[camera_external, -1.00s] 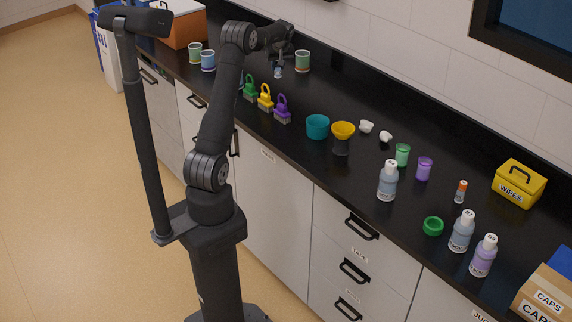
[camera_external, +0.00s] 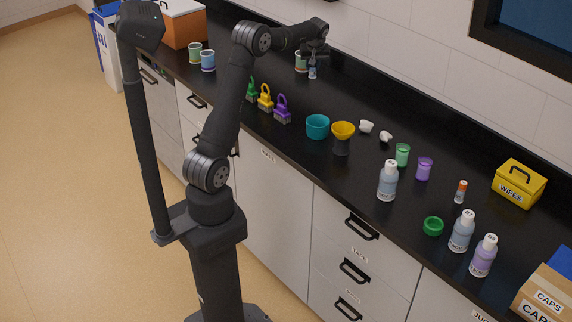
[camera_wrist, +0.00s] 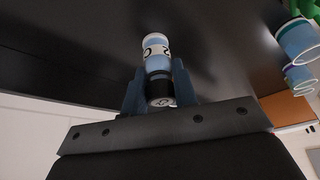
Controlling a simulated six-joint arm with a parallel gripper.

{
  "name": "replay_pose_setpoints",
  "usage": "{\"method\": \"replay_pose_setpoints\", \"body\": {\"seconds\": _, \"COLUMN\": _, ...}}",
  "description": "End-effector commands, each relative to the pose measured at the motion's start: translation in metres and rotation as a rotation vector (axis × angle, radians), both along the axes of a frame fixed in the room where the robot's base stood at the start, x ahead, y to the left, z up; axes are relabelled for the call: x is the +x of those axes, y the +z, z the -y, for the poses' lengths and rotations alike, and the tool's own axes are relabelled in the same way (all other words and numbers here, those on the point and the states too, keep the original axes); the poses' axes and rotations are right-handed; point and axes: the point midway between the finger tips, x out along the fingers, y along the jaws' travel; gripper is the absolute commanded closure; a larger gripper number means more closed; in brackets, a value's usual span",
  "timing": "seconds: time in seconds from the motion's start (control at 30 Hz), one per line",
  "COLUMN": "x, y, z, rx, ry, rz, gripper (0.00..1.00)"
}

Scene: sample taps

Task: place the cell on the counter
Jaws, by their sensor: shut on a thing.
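The cell, a small pale-blue vial with a white label band and a dark cap, is between my gripper's (camera_wrist: 157,82) fingers in the wrist view, where the cell (camera_wrist: 155,58) shows clearly. My gripper is shut on its capped end. In the external view my gripper (camera_external: 313,56) is over the far part of the black counter (camera_external: 372,148), with the small cell (camera_external: 312,72) hanging roughly upright below it. I cannot tell the exact gap between the cell and the counter.
A teal bowl (camera_external: 317,127) and a yellow funnel-shaped cup (camera_external: 343,131) are to the right. The counter just right of the cell is clear.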

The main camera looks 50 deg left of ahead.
Motion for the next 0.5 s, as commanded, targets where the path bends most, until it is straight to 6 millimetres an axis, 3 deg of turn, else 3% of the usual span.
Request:
{"method": "replay_pose_setpoints", "body": {"seconds": 0.03, "x": 0.015, "y": 0.000, "z": 0.029, "rx": -0.001, "ry": -0.061, "rz": -0.001, "gripper": 0.96}}
{"method": "replay_pose_setpoints", "body": {"seconds": 0.2, "x": 0.049, "y": 0.001, "z": 0.117, "rx": -0.005, "ry": -0.245, "rz": -0.004, "gripper": 0.96}}
{"method": "replay_pose_setpoints", "body": {"seconds": 0.5, "x": 0.080, "y": 0.001, "z": 0.279, "rx": -0.008, "ry": -0.564, "rz": -0.010, "gripper": 0.96}}
